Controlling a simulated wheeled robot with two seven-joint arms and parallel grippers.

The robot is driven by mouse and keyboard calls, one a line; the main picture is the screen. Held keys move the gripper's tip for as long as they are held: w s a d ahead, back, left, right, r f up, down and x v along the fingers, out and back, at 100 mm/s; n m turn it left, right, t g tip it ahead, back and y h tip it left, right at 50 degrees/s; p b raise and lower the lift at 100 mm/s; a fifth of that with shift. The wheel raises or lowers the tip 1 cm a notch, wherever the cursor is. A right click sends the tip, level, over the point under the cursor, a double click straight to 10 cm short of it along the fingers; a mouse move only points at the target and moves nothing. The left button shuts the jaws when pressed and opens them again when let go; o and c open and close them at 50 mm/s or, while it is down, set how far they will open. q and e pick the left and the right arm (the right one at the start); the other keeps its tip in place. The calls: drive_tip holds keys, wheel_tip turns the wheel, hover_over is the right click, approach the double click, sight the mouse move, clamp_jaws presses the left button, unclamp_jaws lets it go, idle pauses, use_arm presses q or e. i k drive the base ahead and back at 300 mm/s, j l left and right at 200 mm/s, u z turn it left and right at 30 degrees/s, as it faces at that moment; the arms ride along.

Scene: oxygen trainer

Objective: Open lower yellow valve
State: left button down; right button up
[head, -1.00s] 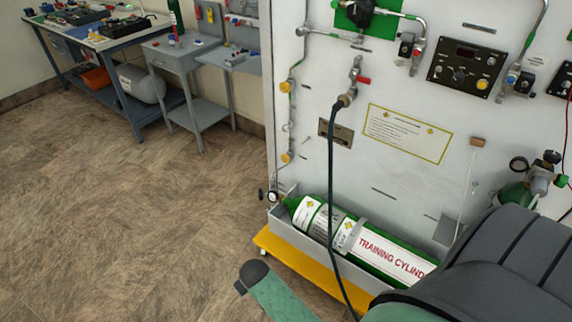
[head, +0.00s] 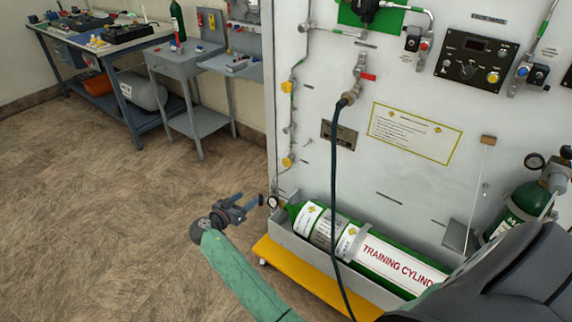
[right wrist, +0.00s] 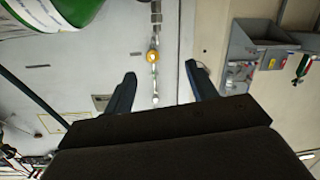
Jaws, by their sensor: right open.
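The lower yellow valve (head: 287,162) is a small yellow knob on the thin vertical pipe near the left edge of the white panel. A similar upper yellow valve (head: 287,87) sits higher on the pipe. My right gripper (head: 247,203) is open and empty, below and left of the lower valve, near the cylinder's neck. In the right wrist view, a yellow knob (right wrist: 152,57), apparently the lower valve, shows beyond and between the spread fingers (right wrist: 160,70), without contact. My left gripper is not in view.
A green training cylinder (head: 375,255) lies in a grey tray on a yellow base (head: 310,283), with a small gauge (head: 273,202) at its neck. A dark hose (head: 333,190) hangs before the panel. Workbenches (head: 130,75) stand at back left; the floor between is clear.

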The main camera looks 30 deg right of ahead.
sight(286, 162)
drive_tip(key=i+l, duration=0.15)
drive_tip(key=l, duration=0.25)
drive_tip(key=i+l, duration=0.1)
drive_tip(key=l, duration=0.35)
drive_tip(key=i+l, duration=0.15)
drive_tip(key=l, duration=0.25)
